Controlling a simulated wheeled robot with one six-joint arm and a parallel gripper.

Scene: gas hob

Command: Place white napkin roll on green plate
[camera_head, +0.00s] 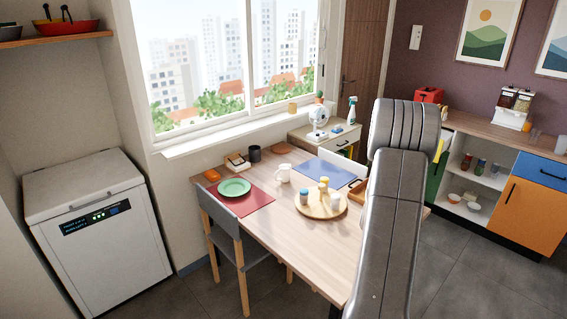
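The green plate (234,187) lies on a red placemat (246,200) at the left end of the wooden table, and nothing shows on it. I cannot make out a white napkin roll for certain. A small holder with something white in it (237,162) stands behind the plate near the window wall, too small to tell what it holds. My arm rises at the right of the view and covers the right end of the table. My gripper is not in view.
A white mug (284,173) and a round wooden tray (333,210) with several small jars stand right of the plate. A blue placemat (324,174) lies behind the tray. A grey chair (230,237) is at the table's left side. The table's front middle is clear.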

